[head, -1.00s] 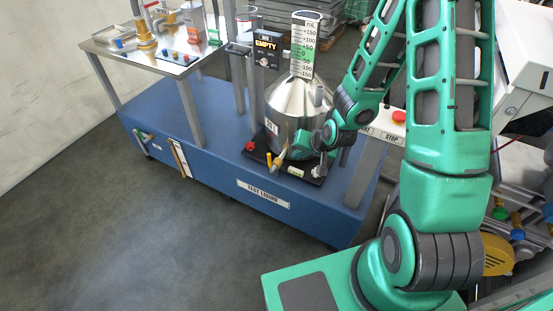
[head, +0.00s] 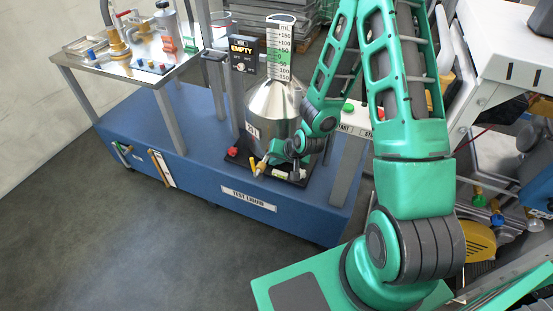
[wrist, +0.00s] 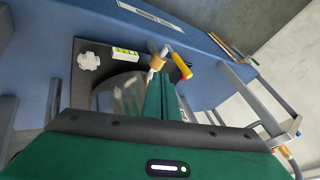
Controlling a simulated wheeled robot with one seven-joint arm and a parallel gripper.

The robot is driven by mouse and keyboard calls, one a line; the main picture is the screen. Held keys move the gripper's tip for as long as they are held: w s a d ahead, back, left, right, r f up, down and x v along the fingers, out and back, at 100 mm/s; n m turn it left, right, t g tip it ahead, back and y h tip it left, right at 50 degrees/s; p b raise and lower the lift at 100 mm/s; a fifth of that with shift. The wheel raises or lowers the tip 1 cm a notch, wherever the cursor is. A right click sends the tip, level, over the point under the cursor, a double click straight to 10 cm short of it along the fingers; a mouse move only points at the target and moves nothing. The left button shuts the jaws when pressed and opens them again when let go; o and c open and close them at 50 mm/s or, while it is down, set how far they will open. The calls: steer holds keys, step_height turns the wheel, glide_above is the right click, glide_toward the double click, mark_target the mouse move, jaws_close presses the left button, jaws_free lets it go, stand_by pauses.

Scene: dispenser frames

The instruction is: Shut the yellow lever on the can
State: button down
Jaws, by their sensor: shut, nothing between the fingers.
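The silver can (head: 272,112) stands on a dark plate on the blue bench, with a scale on its neck. The yellow lever (head: 256,172) is at the foot of the can, at its front. In the wrist view the yellow lever (wrist: 181,66) has a red end and slants away from the brass valve (wrist: 158,61). My gripper (head: 267,160) is low by the can's front, close to the lever; its fingers are small in the head view. In the wrist view my gripper (wrist: 160,82) is shut and empty, its tips beside the valve and lever. I cannot tell if they touch.
A red knob (head: 233,151) sits left of the lever on the dark plate. A black "EMPTY" display (head: 243,52) stands behind left of the can. A green button (head: 348,107) is to the right. A raised metal table (head: 140,60) with fittings is at left. The floor in front is clear.

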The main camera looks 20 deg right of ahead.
mark_target(253, 167)
steer(key=w+a+f, duration=0.4)
steer(key=shift+w+a+f, duration=0.15)
steer(key=shift+w, duration=0.25)
steer(key=shift+w, duration=0.1)
stand_by(0.3)
